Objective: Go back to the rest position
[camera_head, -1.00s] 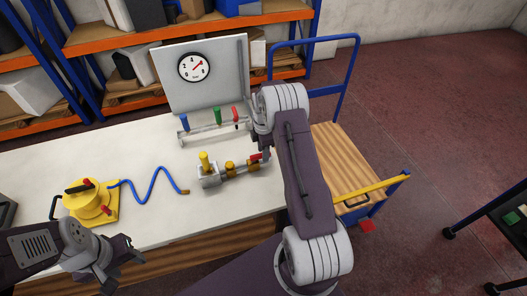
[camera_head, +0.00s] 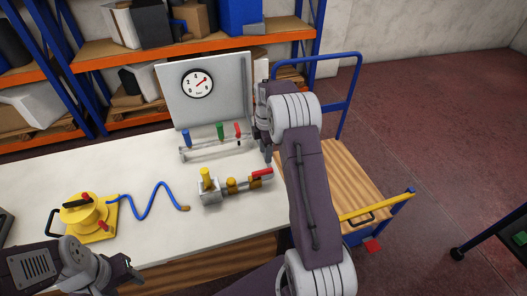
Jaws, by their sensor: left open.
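My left gripper (camera_head: 122,276) is at the lower left, over the front edge of the white table (camera_head: 120,165); it is open and nothing shows between its fingers. My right arm rises from the lower right, and my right gripper (camera_head: 267,150) points down near the table's right edge. The arm partly hides it, so its opening is unclear. A grey valve fitting (camera_head: 211,197) with a yellow knob, brass parts and a red handle (camera_head: 262,174) lies left of and below the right gripper, apart from it.
A yellow round device (camera_head: 85,217) with a blue coiled hose (camera_head: 150,198) sits at the table's left. A gauge panel (camera_head: 215,106) stands behind a rail with blue, green and red handles (camera_head: 220,131). A wooden-decked cart (camera_head: 340,180) is at right, shelves (camera_head: 180,50) behind.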

